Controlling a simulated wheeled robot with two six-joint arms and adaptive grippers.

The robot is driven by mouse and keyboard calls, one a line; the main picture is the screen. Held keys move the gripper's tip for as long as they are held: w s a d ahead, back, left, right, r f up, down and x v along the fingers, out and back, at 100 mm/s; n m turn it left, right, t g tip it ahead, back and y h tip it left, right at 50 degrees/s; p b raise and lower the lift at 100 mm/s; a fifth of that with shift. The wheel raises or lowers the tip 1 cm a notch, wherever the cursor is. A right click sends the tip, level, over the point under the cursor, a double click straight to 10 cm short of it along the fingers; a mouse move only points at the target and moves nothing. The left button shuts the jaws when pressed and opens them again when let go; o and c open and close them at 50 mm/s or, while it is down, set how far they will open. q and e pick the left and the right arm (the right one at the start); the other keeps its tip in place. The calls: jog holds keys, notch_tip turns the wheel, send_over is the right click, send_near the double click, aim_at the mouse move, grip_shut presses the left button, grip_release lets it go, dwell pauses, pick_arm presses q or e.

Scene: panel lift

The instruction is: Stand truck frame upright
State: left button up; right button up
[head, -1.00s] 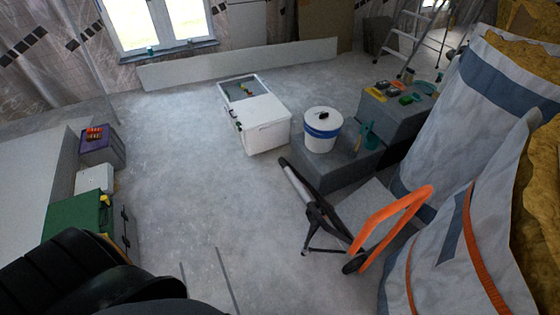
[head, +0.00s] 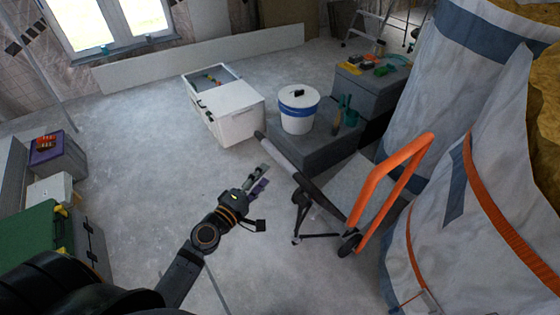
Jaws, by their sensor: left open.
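The truck frame (head: 391,179) has an orange tube handle and a dark lower part. It lies tilted on the floor, right of centre in the head view, with a dark wheel at its near end and a thick dark bar reaching up and left toward the white box. My left gripper (head: 262,178) is open and empty. It is just left of the dark bar, apart from the orange handle; whether it touches the bar I cannot tell. My right gripper does not show.
A white box (head: 238,118) and a grey block (head: 312,152) with a white bucket (head: 298,112) stand behind the frame. Large white insulation bags (head: 455,222) crowd the right side. A green case (head: 38,238) stands at left. The floor (head: 150,160) left of centre is clear.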

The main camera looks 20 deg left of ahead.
aim_at(277, 161)
pick_arm(q)
jog(key=p+x, duration=0.2)
jog(key=x, duration=0.8)
jog(key=shift+w, duration=0.1)
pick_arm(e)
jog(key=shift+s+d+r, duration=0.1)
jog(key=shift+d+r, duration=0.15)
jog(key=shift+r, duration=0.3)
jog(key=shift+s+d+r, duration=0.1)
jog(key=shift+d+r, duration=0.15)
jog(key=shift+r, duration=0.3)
pick_arm(q)
jog(key=shift+c, duration=0.5)
jog(key=c, duration=0.7)
grip_shut()
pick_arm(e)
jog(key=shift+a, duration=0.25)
